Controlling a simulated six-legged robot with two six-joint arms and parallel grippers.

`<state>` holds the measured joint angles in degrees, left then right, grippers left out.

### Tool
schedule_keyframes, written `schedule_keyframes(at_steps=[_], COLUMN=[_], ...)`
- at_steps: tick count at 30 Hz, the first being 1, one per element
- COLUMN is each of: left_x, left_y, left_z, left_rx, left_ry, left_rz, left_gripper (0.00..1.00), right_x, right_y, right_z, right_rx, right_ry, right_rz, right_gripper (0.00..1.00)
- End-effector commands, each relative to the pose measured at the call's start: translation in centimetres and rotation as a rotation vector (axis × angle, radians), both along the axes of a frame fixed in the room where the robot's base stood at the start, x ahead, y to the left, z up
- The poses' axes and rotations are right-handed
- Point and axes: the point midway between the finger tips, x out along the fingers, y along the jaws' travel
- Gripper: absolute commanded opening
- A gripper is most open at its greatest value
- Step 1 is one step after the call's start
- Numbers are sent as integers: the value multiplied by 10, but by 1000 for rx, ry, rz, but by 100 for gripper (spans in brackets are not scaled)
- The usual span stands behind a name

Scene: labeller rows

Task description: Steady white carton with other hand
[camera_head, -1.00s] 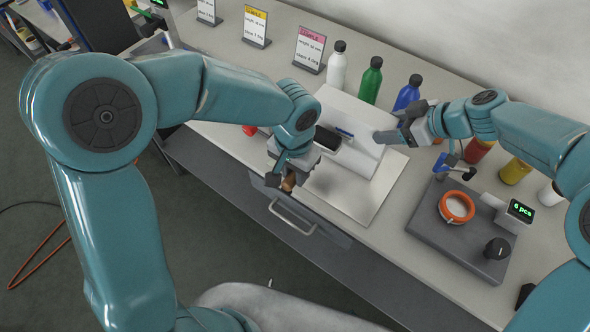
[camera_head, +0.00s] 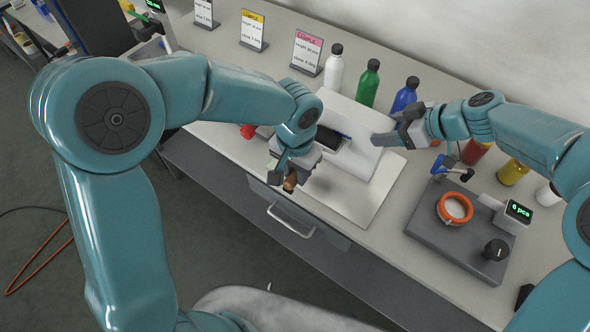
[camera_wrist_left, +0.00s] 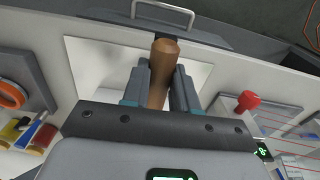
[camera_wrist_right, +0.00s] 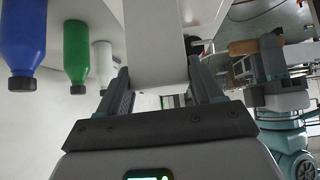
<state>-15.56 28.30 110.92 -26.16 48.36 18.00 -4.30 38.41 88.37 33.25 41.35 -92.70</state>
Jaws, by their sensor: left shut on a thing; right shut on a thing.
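The white carton (camera_head: 365,120) stands on the counter, behind a pale flat plate (camera_head: 362,200). My right gripper (camera_head: 385,138) is shut on the carton near its right side. In the right wrist view the white carton (camera_wrist_right: 152,45) lies between both fingers. My left gripper (camera_head: 282,178) is shut on a brown wooden handle (camera_head: 290,184), held in front of the carton near the counter's front edge. The handle (camera_wrist_left: 161,72) stands between the fingers in the left wrist view. My left wrist hides part of the carton; what lies under the handle is hidden.
White (camera_head: 334,68), green (camera_head: 369,84) and blue (camera_head: 405,95) bottles stand behind the carton. A grey station with an orange ring (camera_head: 455,208) and a "6 pcs" display (camera_head: 519,211) is at right. Sample signs (camera_head: 308,50) stand at the back left. A drawer handle (camera_head: 290,220) is below.

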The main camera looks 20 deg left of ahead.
Motion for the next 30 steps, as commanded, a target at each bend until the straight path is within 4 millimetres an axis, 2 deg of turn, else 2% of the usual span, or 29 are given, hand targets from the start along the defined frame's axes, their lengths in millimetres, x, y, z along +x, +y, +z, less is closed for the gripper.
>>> schedule_keyframes(at_steps=[30], left_x=[-18], left_y=[-65], left_z=[1], left_rx=[-1], left_ry=[-2], left_rz=[-1], left_gripper=[0], right_x=[0], right_y=[0], right_z=[0], right_rx=[0], right_ry=[0], right_rz=[0], right_gripper=[35])
